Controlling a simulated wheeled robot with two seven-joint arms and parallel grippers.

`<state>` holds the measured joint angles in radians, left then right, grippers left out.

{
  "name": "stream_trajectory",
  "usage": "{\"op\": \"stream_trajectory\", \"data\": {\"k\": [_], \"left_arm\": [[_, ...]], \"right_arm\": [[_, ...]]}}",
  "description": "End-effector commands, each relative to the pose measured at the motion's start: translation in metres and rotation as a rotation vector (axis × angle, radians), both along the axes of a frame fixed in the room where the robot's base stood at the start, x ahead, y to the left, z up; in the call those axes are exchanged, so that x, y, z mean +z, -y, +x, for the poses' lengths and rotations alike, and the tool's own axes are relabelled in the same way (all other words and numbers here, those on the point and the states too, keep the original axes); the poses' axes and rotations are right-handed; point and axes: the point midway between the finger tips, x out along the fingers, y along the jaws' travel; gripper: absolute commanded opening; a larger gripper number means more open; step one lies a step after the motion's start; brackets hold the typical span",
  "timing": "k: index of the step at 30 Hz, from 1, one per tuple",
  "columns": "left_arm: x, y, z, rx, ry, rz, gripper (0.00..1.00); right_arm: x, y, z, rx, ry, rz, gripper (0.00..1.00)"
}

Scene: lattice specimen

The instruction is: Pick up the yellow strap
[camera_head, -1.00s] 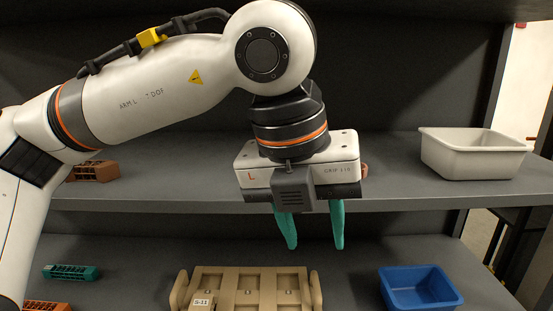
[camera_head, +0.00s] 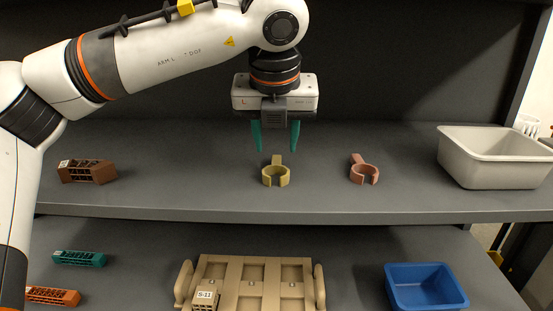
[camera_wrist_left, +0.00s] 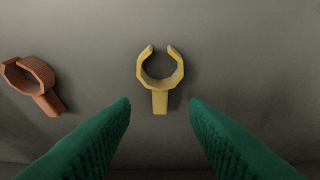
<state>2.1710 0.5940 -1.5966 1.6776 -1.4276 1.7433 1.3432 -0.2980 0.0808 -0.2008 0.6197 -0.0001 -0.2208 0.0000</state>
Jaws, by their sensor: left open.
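The yellow strap (camera_head: 276,177), an open ring with a short straight tab, lies on the upper shelf in the head view. It also shows in the left wrist view (camera_wrist_left: 160,83), its tab pointing toward the fingers and its ring gap facing away. My left gripper (camera_head: 275,150) has two green fingers pointing down, open and empty, above and slightly behind the strap. In the left wrist view the fingertips (camera_wrist_left: 160,103) stand apart on either side of the tab's line, not touching it. My right gripper is not in view.
A reddish clip (camera_head: 364,172) of similar shape lies right of the strap. A brown lattice block (camera_head: 88,172) is at left, a grey-white bin (camera_head: 492,163) at right. Below are a tan tray (camera_head: 252,285), a blue bin (camera_head: 426,288), a teal block (camera_head: 80,258) and an orange block (camera_head: 52,296).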

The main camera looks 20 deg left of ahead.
Motion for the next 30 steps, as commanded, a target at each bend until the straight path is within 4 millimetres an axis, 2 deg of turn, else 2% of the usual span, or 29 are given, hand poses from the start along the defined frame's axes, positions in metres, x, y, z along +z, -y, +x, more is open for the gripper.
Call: {"op": "stream_trajectory", "data": {"k": [3,12,20,27,30], "left_arm": [[-0.007,-0.001,0.004,-0.001,-0.001,0.001,0.42],[-0.043,-0.006,0.018,0.001,-0.001,0.000,0.42],[-0.047,-0.006,0.019,0.001,0.000,-0.001,0.42],[-0.047,-0.006,0.019,0.001,0.000,-0.001,0.03],[-0.047,-0.006,0.019,0.001,0.000,0.000,0.00]], "right_arm": [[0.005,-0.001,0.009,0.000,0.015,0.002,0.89],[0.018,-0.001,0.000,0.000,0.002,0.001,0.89],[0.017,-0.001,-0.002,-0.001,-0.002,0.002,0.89],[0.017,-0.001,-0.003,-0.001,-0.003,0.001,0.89],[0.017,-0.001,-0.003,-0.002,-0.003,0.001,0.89]]}}
